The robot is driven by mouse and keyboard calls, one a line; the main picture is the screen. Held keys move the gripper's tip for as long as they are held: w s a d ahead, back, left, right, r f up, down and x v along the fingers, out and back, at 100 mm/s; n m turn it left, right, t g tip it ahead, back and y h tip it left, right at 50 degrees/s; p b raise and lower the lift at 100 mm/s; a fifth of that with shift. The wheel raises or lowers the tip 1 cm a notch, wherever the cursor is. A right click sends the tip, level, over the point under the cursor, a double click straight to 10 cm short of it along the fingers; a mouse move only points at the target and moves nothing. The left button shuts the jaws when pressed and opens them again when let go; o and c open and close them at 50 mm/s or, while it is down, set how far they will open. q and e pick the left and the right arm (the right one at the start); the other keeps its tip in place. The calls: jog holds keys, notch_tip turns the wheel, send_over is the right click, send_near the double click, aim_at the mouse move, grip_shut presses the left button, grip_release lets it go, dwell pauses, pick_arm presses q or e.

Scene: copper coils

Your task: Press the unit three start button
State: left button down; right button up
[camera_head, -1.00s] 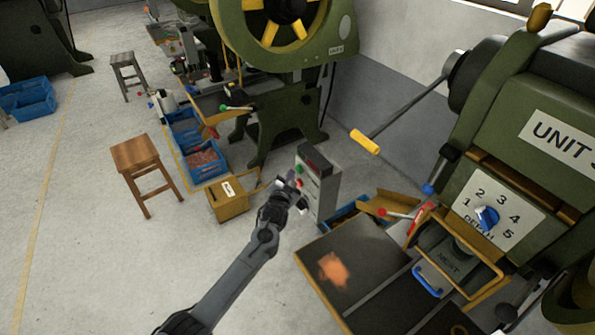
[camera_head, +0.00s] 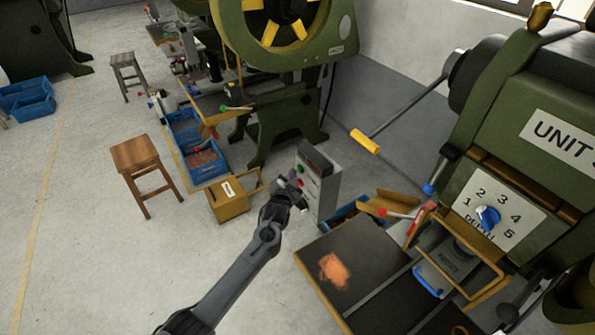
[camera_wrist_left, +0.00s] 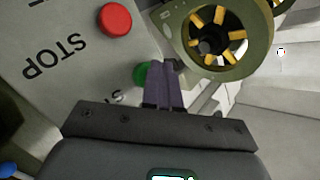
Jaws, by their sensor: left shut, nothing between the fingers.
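A grey control box (camera_head: 325,192) stands upright at the middle of the head view. In the left wrist view its face carries a red button (camera_wrist_left: 115,19) beside the word STOP and a green button (camera_wrist_left: 141,74) beside a label that my gripper partly covers. My left gripper (camera_head: 288,182) is at the box's face. In the left wrist view its shut, empty fingers (camera_wrist_left: 163,70) overlap the right edge of the green button; I cannot tell whether they touch it. The green press at the right has a UNIT sign (camera_head: 562,140), its number cut off. My right gripper is not in view.
A dark work table (camera_head: 335,245) with an orange patch lies below the box. A yellow-handled lever (camera_head: 366,141) juts out from the right press. A wooden stool (camera_head: 137,157), a yellow carton (camera_head: 230,204) and blue bins (camera_head: 207,172) stand left.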

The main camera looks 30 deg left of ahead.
pick_arm(q)
jog(key=shift+w+d, duration=0.1)
jog(key=shift+w, duration=0.1)
dwell(0.4)
jog(key=shift+s+a+p, duration=0.35)
jog(key=shift+s+p, duration=0.45)
jog(key=shift+s+a+p, duration=0.35)
jog(key=shift+s+p, duration=0.3)
jog(key=shift+s, duration=0.1)
jog(key=shift+s+a+p, duration=0.3)
jog(key=shift+s+p, duration=0.4)
jog(key=shift+s, duration=0.1)
jog(key=shift+s+a+p, duration=0.35)
jog(key=shift+s+p, duration=0.3)
jog(key=shift+s, duration=0.1)
